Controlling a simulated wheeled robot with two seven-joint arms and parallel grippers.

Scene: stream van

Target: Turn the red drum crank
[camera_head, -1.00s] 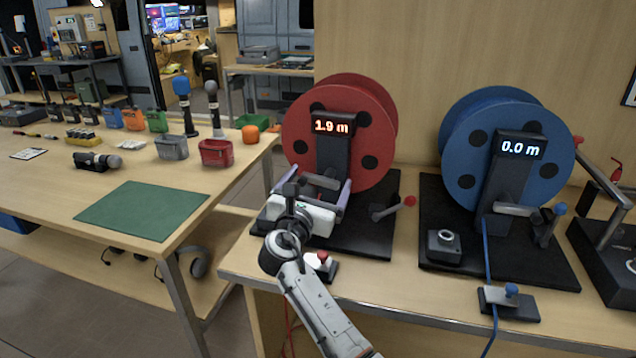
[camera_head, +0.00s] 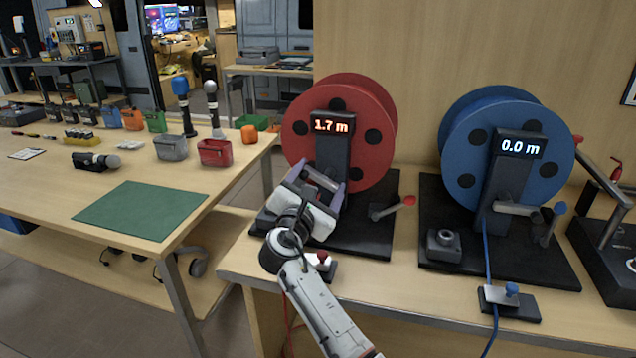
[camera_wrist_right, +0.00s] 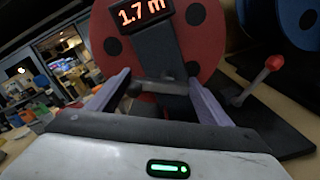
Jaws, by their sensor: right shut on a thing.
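The red drum (camera_head: 300,135) stands on a black base on the bench, and its display (camera_head: 332,125) reads 1.7 m. My right gripper (camera_head: 322,180) is in front of the drum's post, shut on the red drum crank, which is mostly hidden behind the fingers. In the right wrist view the two pale fingers (camera_wrist_right: 150,97) reach toward the post, with a dark crank part (camera_wrist_right: 140,106) between them. The red-knobbed lever (camera_head: 392,208) stands to the right of the gripper, apart from it. My left gripper is not in view.
A small red-knobbed block (camera_head: 322,264) is close beside my right wrist. The left table holds microphones, boxes and a green mat (camera_head: 140,212).

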